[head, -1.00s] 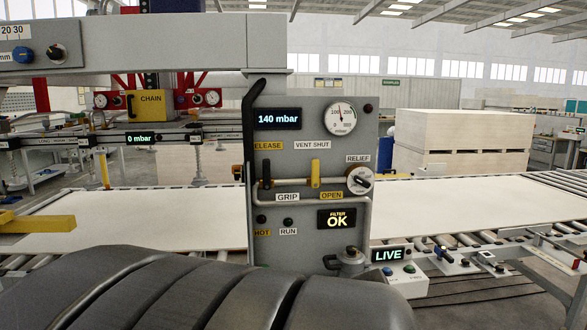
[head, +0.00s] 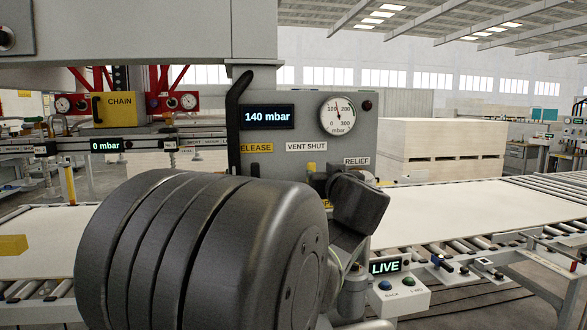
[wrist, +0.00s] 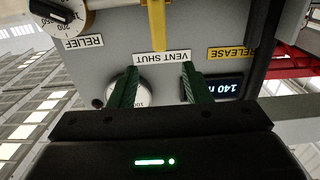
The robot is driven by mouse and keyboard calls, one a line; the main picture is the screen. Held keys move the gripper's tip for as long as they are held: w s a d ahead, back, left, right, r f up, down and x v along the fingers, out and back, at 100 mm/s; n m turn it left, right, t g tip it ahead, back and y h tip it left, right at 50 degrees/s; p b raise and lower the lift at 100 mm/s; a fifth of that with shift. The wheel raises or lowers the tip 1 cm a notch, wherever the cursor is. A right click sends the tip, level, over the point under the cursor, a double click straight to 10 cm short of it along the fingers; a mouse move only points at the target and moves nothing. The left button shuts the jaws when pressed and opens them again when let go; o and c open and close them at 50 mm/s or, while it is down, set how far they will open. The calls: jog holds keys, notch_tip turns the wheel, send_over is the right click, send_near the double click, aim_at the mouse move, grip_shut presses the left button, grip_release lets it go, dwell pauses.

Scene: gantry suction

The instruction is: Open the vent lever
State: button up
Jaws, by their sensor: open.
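The yellow vent lever (wrist: 157,26) shows at the top of the wrist view, which is upside down. Its end lies close to the VENT SHUT label (wrist: 162,57). My gripper (wrist: 160,68) is open, with its two green fingers apart in front of the panel. The lever is in line with the gap between the fingers, beyond their tips; I see no contact. The VENT SHUT label there (head: 306,147) stays visible.
The RELIEF knob (wrist: 68,14) is beside the lever in the wrist view. The display (head: 268,117) reads 140 mbar, next to a round gauge (head: 338,115). A control box (head: 402,292) with a LIVE display stands below right, by the roller conveyor (head: 440,262).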

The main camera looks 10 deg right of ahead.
aim_at(312, 167)
jog(key=w, duration=1.1)
jog(key=shift+a, duration=0.2)
grip_shut()
